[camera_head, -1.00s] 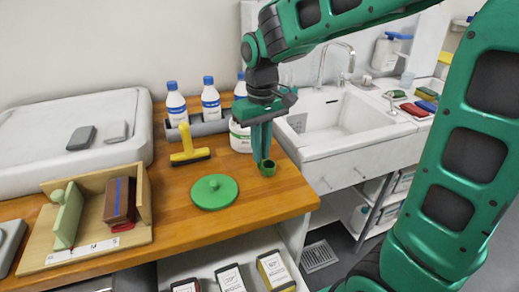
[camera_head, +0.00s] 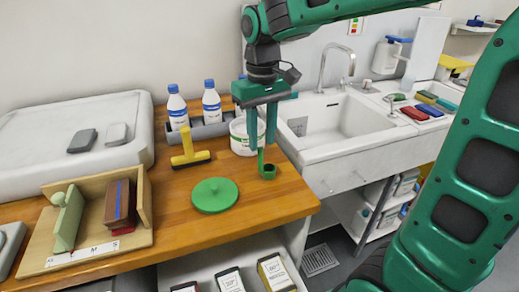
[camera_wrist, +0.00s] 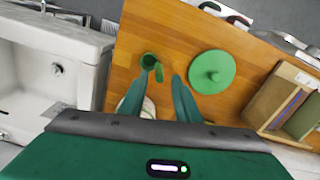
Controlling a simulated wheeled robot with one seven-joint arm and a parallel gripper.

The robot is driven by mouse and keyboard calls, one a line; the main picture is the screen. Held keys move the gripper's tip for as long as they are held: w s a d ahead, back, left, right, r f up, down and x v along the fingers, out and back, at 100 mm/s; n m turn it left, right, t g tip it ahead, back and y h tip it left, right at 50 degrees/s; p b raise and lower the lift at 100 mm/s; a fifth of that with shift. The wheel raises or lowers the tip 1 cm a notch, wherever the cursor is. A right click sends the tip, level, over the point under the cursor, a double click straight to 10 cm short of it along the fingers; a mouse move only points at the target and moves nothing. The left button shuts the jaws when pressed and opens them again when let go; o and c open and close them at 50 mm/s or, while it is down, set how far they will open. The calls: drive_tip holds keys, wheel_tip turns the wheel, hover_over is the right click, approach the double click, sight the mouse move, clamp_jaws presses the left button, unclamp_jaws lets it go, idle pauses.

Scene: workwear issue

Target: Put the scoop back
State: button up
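The green scoop (camera_head: 268,172), a small cup with a short handle, stands on the wooden counter near its right edge. It also shows in the wrist view (camera_wrist: 149,61), handle pointing toward my fingers. My gripper (camera_head: 261,146) is open, pointing down, with its fingers apart above and just behind the scoop. In the wrist view the fingertips (camera_wrist: 159,80) are either side of the handle's end; I cannot tell whether they touch it. A white tub (camera_head: 240,140) without a lid stands behind my fingers, partly hidden. A round green lid (camera_head: 214,195) lies flat on the counter.
A yellow-handled squeegee (camera_head: 190,152) lies left of the tub. Blue-capped bottles (camera_head: 177,106) stand in a grey rack behind. A wooden holder (camera_head: 85,245) is at the left front. The white sink (camera_head: 335,125) adjoins on the right.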

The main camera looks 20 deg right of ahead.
wheel_tip(320, 180, up, 7)
drive_tip(key=s+d+f+m, duration=0.2)
drive_tip(key=s+d+f, duration=0.15)
drive_tip(key=d, duration=0.25)
drive_tip(key=s+d+f+m, duration=0.2)
drive_tip(key=s+d, duration=0.3)
drive_tip(key=d, duration=0.2)
drive_tip(key=s+d+f+m, duration=0.2)
drive_tip(key=s+d+f, duration=0.1)
drive_tip(key=s, duration=0.4)
drive_tip(key=s+d+f+m, duration=0.2)
drive_tip(key=s+d+f, duration=0.1)
drive_tip(key=s+f, duration=0.3)
drive_tip(key=shift+s+d+m, duration=0.3)
drive_tip(key=shift+s+d, duration=0.1)
drive_tip(key=shift+s, duration=0.35)
drive_tip(key=shift+r, duration=0.1)
